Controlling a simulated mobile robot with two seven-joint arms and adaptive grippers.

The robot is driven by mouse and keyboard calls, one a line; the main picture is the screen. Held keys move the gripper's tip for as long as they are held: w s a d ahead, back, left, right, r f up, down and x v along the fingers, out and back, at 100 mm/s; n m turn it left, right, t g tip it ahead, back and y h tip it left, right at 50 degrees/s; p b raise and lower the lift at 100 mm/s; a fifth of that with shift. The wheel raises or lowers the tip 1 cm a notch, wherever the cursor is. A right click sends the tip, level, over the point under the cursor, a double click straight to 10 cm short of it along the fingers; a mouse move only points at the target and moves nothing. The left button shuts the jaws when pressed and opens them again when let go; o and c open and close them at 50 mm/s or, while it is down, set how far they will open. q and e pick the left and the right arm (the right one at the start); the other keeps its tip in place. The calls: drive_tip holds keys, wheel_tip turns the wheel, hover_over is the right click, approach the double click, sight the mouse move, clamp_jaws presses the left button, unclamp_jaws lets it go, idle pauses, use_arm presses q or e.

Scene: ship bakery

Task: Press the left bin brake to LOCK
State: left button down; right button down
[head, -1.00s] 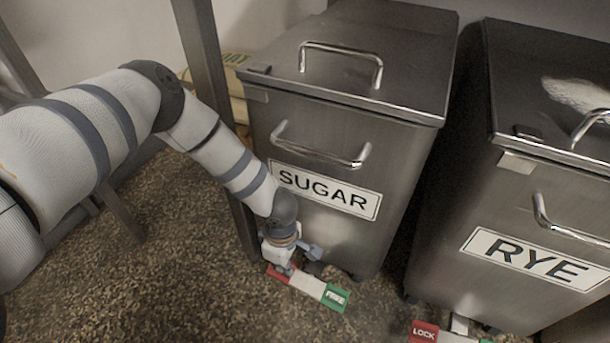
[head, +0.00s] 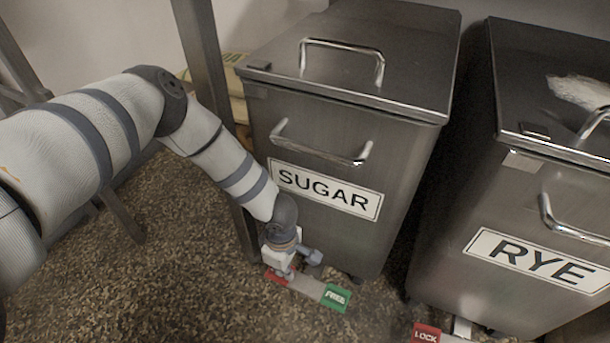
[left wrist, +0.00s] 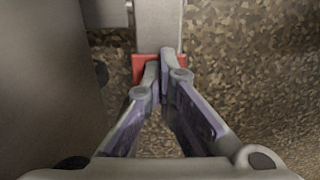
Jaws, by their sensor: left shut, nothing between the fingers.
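The left bin is a steel SUGAR bin (head: 330,145) with a lid and a front handle. Its brake pedal (head: 306,286) is a bar at the bin's foot, with a green FREE end (head: 336,297) on the right and a red end (head: 275,277) on the left. My left gripper (head: 283,272) points down at the red end and partly hides it, so its word cannot be read. In the left wrist view, the shut fingertips (left wrist: 164,66) lie over the red end (left wrist: 140,68). I cannot tell for sure whether they touch it. My right gripper is not in view.
A steel RYE bin (head: 530,185) stands to the right, with its own pedal showing a red LOCK end (head: 426,333). A metal post (head: 205,60) rises left of the SUGAR bin, with sacks (head: 228,72) behind it. Speckled floor (head: 190,290) is clear in front.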

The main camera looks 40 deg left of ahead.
use_arm(q)
drive_tip(key=shift+f, duration=0.45)
wheel_tip(320, 180, up, 7)
drive_tip(key=p, duration=0.4)
drive_tip(key=shift+r, duration=0.15)
idle(0.4)
